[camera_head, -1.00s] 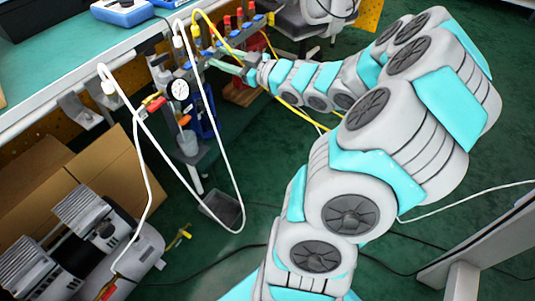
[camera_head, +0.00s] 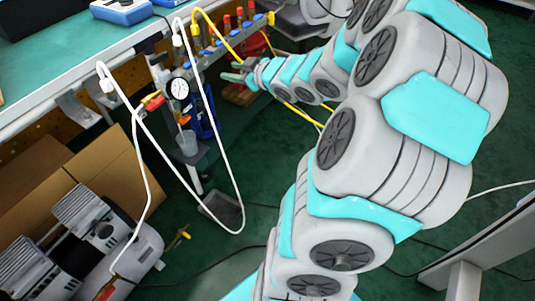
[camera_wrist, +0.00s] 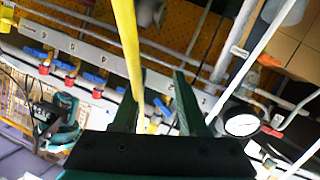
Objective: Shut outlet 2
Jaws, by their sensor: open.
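The outlet manifold (camera_wrist: 85,52) is a pale rail running diagonally across the wrist view, with several blue lever handles and red fittings below them. One blue lever (camera_wrist: 160,106) shows between my fingers; others sit further left, such as this lever (camera_wrist: 95,78). In the head view the manifold (camera_head: 224,42) is along the bench edge, with red and blue parts. My gripper (camera_wrist: 160,78), also seen in the head view (camera_head: 236,72), is open and empty, apart from the rail.
A yellow hose (camera_wrist: 130,45) crosses in front of my left finger. A pressure gauge (camera_wrist: 241,124) is right of my gripper; it also shows in the head view (camera_head: 178,88). White hoses (camera_head: 217,150) hang in a loop. A compressor (camera_head: 110,240) stands on the floor.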

